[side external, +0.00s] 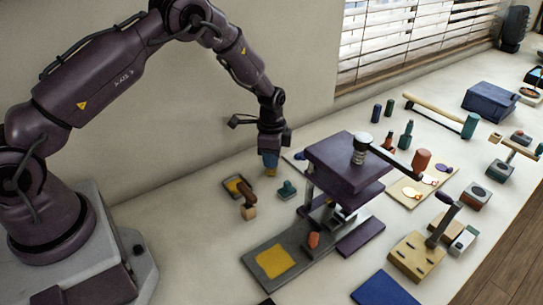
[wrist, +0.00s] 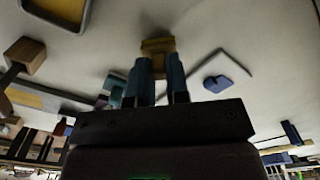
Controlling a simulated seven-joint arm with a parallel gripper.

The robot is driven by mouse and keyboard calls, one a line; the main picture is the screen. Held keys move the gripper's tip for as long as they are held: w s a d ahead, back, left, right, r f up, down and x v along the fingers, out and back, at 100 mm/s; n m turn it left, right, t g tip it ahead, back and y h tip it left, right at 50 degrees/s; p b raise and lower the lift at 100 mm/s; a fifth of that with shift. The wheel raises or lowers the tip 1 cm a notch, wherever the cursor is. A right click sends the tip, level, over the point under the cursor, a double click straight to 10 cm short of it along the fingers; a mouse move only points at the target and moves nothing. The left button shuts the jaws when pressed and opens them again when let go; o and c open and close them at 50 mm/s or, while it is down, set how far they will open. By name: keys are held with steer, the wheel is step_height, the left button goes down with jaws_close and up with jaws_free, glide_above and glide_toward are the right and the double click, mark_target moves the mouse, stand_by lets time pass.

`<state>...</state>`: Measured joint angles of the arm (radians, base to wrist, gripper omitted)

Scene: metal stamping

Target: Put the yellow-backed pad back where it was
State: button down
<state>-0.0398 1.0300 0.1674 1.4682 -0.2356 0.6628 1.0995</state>
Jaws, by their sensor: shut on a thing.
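My gripper (side external: 270,160) hangs above the white bench, left of the purple press. Its two blue fingers show in the wrist view (wrist: 158,80), shut on a small yellow-brown piece, which looks like the yellow-backed pad (wrist: 158,45). In the side view the pad (side external: 271,172) is a small yellow patch below the fingertips, mostly hidden by them. It looks held clear of the bench. The pad's other face cannot be made out.
A dark tray with a yellow inside (side external: 229,185) and a wooden-block stamp (side external: 249,212) lie below my gripper. A teal stamp (side external: 287,190) stands beside them. The purple press (side external: 345,160) rises close right. A grey board (side external: 300,262) with a yellow square lies in front.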

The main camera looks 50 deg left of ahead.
steer(key=shift+f, duration=0.3)
steer(key=c, duration=1)
jaws_free()
steer(key=shift+c, duration=0.2)
step_height(320, 180, up, 12)
steer(key=s+d+r+n+t, duration=0.2)
steer(key=s+d+r+n, duration=0.1)
steer(key=s+r, duration=0.7)
steer(key=s+d+r+n+t, duration=0.3)
steer(key=s+r+n, duration=0.3)
steer(key=s, duration=1.1)
step_height(320, 180, up, 5)
steer(key=shift+d+f+t, duration=0.15)
steer(key=shift+d+t, duration=0.15)
steer(key=shift+d, duration=0.3)
